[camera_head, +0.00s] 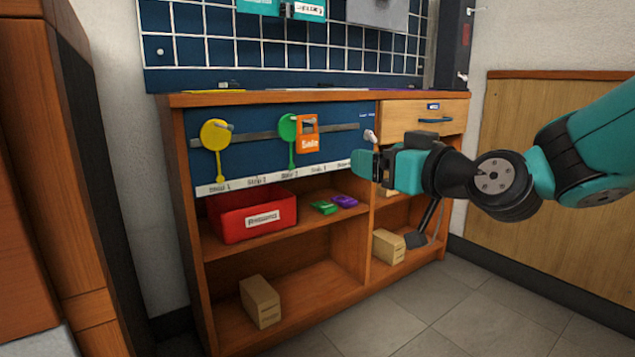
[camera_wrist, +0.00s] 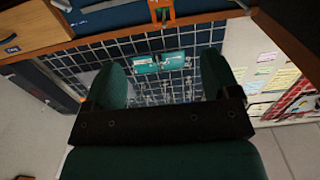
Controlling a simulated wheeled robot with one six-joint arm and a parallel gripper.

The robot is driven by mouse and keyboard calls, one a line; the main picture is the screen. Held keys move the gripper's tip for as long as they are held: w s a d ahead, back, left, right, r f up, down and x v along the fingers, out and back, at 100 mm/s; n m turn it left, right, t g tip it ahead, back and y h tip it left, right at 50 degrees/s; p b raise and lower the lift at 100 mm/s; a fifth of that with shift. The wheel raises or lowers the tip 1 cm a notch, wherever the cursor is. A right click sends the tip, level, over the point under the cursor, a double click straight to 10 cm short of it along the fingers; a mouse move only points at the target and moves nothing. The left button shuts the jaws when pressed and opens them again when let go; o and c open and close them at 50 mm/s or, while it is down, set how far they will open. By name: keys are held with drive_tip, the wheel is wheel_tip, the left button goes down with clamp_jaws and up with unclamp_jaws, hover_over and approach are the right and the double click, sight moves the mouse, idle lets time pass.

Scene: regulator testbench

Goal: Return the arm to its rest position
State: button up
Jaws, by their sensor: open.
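My arm (camera_head: 495,180) reaches in from the right in the head view. My gripper (camera_head: 366,165) is in front of the right end of the blue panel (camera_head: 260,150) on the wooden bench. In the wrist view the two teal fingers of my gripper (camera_wrist: 163,85) stand wide apart with nothing between them. An orange tag (camera_head: 307,133) hangs on the panel next to the green round handle (camera_head: 288,128), left of my gripper. The tag also shows at the top of the wrist view (camera_wrist: 160,10). A yellow round handle (camera_head: 214,134) is further left.
The bench shelves hold a red bin (camera_head: 250,216), green (camera_head: 324,207) and purple (camera_head: 345,201) pieces, and tan boxes (camera_head: 260,301) (camera_head: 388,246). A drawer (camera_head: 415,118) is right of the panel. A wooden cabinet (camera_head: 40,170) stands at the left. The floor (camera_head: 450,310) in front is clear.

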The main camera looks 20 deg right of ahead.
drive_tip(key=s+a+r+n+g+y+p, duration=0.2)
drive_tip(key=s+a+r+n+g+p, duration=0.15)
drive_tip(key=s+a+g+p, duration=0.9)
drive_tip(key=s+d+r+g+h+p, duration=0.3)
drive_tip(key=s+r+g+p, duration=0.25)
drive_tip(key=s+p, duration=0.5)
wheel_tip(320, 180, up, 36)
drive_tip(key=t+p, duration=0.1)
drive_tip(key=p, duration=3.5)
drive_tip(key=shift+w+a, duration=0.25)
drive_tip(key=shift+w, duration=0.05)
